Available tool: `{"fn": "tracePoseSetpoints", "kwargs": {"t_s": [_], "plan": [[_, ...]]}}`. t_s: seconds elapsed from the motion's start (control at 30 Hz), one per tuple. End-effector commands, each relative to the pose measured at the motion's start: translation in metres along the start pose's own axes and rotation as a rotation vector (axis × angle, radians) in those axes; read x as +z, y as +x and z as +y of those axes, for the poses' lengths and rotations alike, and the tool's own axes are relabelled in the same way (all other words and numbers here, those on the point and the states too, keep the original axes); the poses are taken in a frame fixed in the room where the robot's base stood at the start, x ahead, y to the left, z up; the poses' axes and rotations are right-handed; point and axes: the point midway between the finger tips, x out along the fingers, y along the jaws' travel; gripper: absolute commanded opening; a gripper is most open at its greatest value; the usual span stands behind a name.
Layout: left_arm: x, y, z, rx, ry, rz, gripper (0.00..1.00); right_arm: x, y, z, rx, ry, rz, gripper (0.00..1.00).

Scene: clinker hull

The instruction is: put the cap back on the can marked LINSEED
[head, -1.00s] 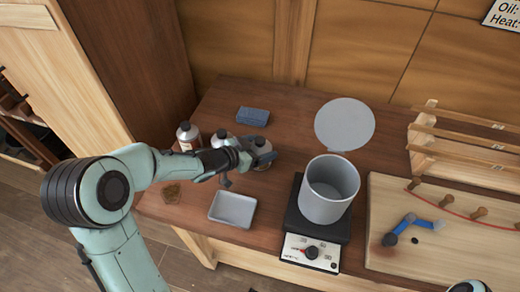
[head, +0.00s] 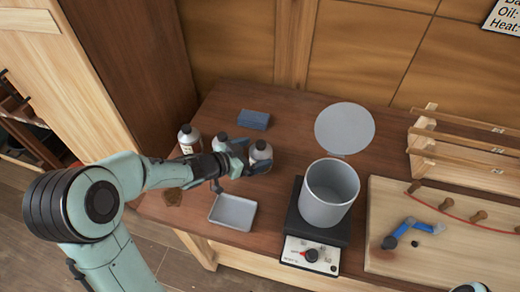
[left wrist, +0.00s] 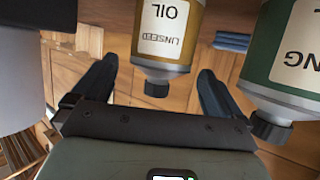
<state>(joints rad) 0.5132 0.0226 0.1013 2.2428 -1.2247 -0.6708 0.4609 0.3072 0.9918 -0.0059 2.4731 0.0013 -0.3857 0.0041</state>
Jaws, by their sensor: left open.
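The can marked LINSEED (head: 260,151) stands rightmost of three cans on the bench. My left gripper (head: 256,167) is open beside this can on the near side. In the left wrist view its fingers (left wrist: 153,92) stand apart to either side of the cap, with gaps and nothing held. My right gripper is out of view.
A green can (left wrist: 285,60) with a dark cap is close by. Another can (head: 188,138) is farther left. A grey pot (head: 328,193) on a hot plate (head: 310,252) is to the right.

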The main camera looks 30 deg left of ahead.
Motion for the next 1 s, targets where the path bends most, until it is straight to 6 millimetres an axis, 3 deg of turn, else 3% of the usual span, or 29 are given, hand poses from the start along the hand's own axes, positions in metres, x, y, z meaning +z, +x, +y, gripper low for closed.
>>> {"fn": "tracePoseSetpoints", "kwargs": {"t_s": [0.2,0.4,0.6,1.0], "plan": [[-0.003,-0.05,-0.001,-0.005,0.002,0.001,1.0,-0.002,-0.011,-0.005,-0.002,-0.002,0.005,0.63],[-0.001,-0.079,-0.001,-0.003,0.0,0.0,1.0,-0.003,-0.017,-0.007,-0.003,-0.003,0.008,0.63],[0.0,-0.088,0.0,-0.001,0.0,0.0,1.0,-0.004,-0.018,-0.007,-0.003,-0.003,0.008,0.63],[0.0,-0.087,0.0,0.0,0.0,0.0,1.0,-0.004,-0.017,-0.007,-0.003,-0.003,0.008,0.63]]}}
